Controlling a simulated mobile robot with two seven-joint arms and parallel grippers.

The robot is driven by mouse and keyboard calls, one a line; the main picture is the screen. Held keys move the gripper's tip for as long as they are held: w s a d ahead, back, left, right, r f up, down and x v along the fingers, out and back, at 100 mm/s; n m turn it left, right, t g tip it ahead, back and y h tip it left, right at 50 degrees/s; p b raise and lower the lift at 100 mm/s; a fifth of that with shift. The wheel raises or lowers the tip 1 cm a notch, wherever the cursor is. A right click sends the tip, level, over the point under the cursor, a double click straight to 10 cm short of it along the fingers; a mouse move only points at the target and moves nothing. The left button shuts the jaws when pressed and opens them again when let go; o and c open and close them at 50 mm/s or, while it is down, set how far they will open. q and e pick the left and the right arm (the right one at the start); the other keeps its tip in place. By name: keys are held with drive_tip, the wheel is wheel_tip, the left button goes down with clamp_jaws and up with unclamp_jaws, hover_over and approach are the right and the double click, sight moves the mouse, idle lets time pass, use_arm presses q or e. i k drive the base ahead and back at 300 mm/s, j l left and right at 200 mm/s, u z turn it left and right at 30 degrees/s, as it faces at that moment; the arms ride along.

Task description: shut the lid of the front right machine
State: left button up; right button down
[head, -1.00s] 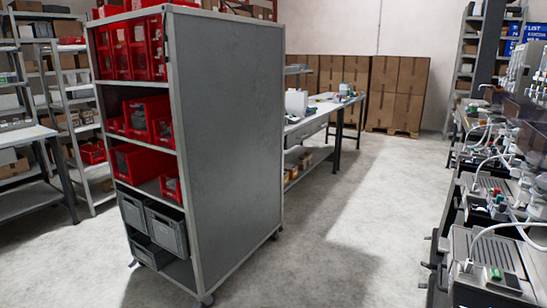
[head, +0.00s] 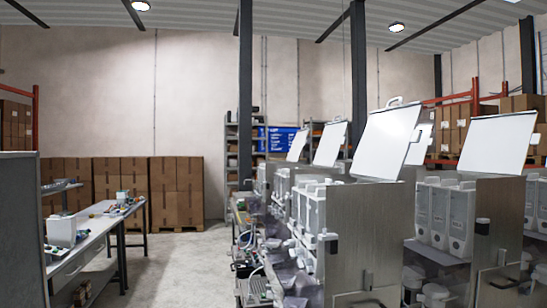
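The front right machine (head: 497,239) stands at the right of the head view, a grey metal body with white canisters inside. Its white lid (head: 498,142) stands raised and tilted, with a small handle at its right edge. To its left is another machine (head: 368,240), nearer the middle of the picture, with its large white lid (head: 385,142) also up. Neither of my grippers is in view, and the lower parts of the machines are cut off by the picture's bottom edge.
More machines with raised lids (head: 329,143) run back behind the near ones. A workbench (head: 92,236) stands at the left, with stacked cartons (head: 177,192) by the back wall. Bare floor (head: 180,262) lies between bench and machines.

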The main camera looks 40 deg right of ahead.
sight(389, 133)
drive_tip(key=k+l, duration=0.15)
drive_tip(key=l, duration=0.25)
drive_tip(key=k+l, duration=0.1)
drive_tip(key=l, duration=0.35)
drive_tip(key=k+l, duration=0.15)
drive_tip(key=l, duration=0.25)
drive_tip(key=k+l+u, duration=0.1)
drive_tip(key=l, duration=0.35)
drive_tip(key=k+l, duration=0.25)
drive_tip(key=l, duration=0.25)
drive_tip(key=k+l+u, duration=0.1)
drive_tip(key=k+l, duration=0.15)
drive_tip(key=l, duration=0.25)
drive_tip(key=k+l, duration=0.3)
drive_tip(key=l, duration=0.15)
drive_tip(key=k+l+u, duration=0.1)
drive_tip(key=k+l, duration=0.15)
drive_tip(key=l, duration=0.2)
drive_tip(key=k+l, duration=0.1)
drive_tip(key=l, duration=0.25)
drive_tip(key=k+l, duration=0.1)
drive_tip(key=l, duration=0.25)
drive_tip(key=k+l+u, duration=0.1)
drive_tip(key=l, duration=0.25)
